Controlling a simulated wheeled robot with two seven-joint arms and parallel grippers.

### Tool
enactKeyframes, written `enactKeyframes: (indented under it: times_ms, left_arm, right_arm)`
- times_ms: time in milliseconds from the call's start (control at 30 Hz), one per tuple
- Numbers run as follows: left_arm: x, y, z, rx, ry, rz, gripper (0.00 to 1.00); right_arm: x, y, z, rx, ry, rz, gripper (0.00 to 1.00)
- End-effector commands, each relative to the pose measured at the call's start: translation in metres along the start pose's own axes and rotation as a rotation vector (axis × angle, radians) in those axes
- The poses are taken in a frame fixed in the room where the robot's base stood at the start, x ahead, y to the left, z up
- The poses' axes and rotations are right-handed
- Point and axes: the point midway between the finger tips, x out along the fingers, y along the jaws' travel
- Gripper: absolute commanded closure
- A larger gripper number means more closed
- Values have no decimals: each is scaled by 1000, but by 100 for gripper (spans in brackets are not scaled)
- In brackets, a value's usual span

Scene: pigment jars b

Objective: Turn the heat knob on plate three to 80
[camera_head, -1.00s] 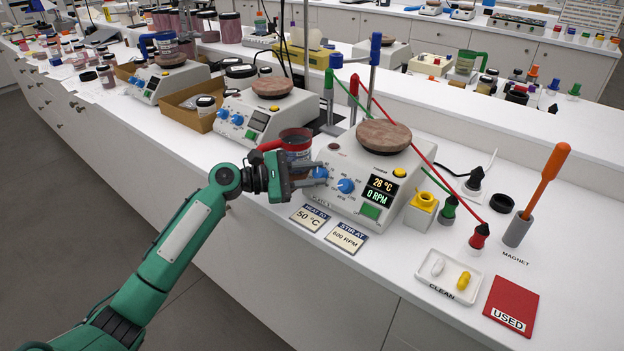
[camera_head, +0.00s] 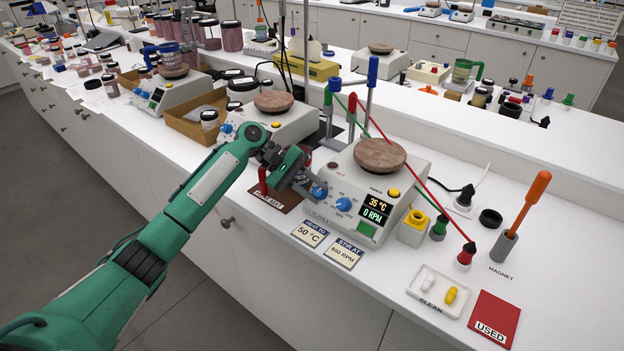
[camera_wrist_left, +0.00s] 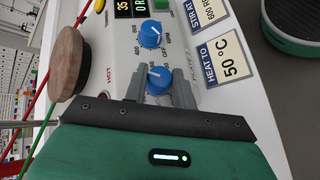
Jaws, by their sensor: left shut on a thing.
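The nearest hot plate (camera_head: 385,215) has a round brown top (camera_head: 380,155) and a display (camera_head: 377,208) reading 35 °C and 0 RPM. Its blue heat knob (camera_head: 319,192) is at the left of its front panel. My left gripper (camera_head: 310,189) is shut on this knob; the wrist view shows the knob (camera_wrist_left: 158,77) between the two grey fingers. The blue stir knob (camera_head: 343,204) beside it is free, also in the wrist view (camera_wrist_left: 151,34). The knob's dial numbers are too small to read. My right gripper is not in view.
Cards in front read heat to 50 °C (camera_head: 309,234) and stir at 600 RPM (camera_head: 345,252). A brown mat (camera_head: 275,197) lies left of the plate. Red and green cables cross over it.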

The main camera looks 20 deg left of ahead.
Motion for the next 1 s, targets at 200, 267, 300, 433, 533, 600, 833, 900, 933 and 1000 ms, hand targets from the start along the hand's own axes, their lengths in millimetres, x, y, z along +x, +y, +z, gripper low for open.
enactKeyframes:
  times_ms: [200, 267, 300, 433, 533, 600, 833, 900, 933, 1000]
  left_arm:
    - [-2, 7, 3, 117, -3, -172, 96]
    - [-2, 7, 3, 150, -2, -217, 96]
    - [-2, 7, 3, 171, -3, -249, 96]
    - [-1, 9, 4, 243, -3, -350, 96]
    - [0, 9, 4, 298, -3, -427, 96]
    - [0, 10, 4, 335, -3, -479, 96]
    - [2, 10, 4, 445, -4, -632, 96]
    - [3, 10, 4, 472, -4, -671, 96]
    - [3, 10, 4, 482, -5, -685, 96]
    - [4, 9, 4, 505, -4, -716, 96]
  right_arm:
    - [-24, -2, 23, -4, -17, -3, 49]
    - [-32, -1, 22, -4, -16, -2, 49]
    - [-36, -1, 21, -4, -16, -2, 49]
    - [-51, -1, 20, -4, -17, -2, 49]
    - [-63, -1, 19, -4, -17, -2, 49]
    - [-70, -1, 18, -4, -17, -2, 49]
    - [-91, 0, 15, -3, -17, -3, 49]
    - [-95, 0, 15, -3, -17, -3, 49]
    - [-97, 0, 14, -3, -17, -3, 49]
    - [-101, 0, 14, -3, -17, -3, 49]
